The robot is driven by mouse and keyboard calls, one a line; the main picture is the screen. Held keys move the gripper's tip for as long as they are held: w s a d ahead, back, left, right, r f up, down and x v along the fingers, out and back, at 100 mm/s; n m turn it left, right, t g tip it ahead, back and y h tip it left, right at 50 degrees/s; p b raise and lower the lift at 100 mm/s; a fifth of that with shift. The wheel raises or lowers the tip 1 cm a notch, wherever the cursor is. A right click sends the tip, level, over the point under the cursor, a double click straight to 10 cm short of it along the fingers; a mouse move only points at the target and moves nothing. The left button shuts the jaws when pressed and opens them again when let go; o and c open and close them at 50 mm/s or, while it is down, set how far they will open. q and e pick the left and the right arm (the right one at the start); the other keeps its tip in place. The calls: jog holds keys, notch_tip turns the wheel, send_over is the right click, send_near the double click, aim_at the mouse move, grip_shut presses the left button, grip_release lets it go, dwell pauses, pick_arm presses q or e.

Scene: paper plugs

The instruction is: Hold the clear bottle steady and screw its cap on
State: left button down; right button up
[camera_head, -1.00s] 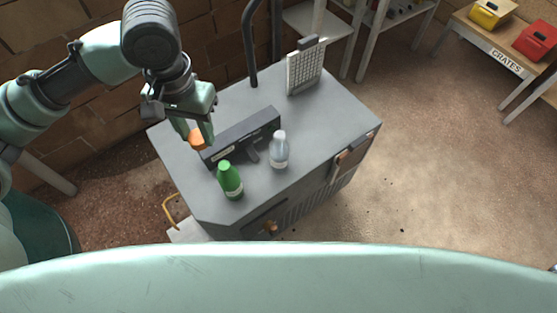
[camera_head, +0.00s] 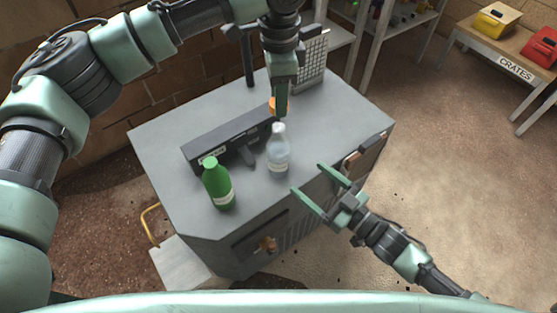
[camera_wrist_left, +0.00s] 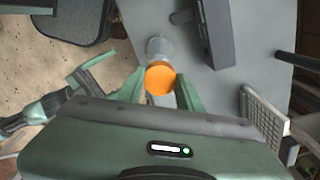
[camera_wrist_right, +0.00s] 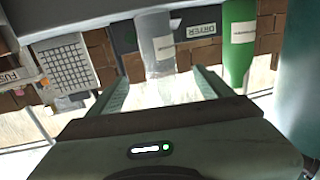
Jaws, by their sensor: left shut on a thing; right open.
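The clear bottle (camera_head: 278,158) stands upright on the grey cabinet top (camera_head: 330,125), beside a dark bar. My left gripper (camera_head: 277,110) is shut on the orange cap (camera_head: 272,104), just above and behind the bottle in the head view. In the left wrist view the cap (camera_wrist_left: 160,79) sits between the fingers and the bottle (camera_wrist_left: 158,48) shows partly behind it. My right gripper (camera_head: 307,178) is open and empty at the cabinet's near right edge. In the right wrist view the bottle (camera_wrist_right: 155,42) stands ahead between the open fingers, apart from them.
A green bottle (camera_head: 217,186) stands left of the clear one. The dark bar (camera_head: 228,140) lies behind both. A white gridded panel (camera_head: 312,58) stands at the back. Shelves and a crate table (camera_head: 516,68) are farther off. The cabinet's right part is clear.

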jog(key=shift+w, duration=0.15)
jog(key=x, duration=1.1)
jog(key=shift+w+a+f, duration=0.15)
jog(key=shift+w+a, duration=0.1)
jog(key=shift+a, duration=0.05)
grip_shut()
pick_arm(q)
send_over(279, 134)
jog(key=shift+f, duration=2.5)
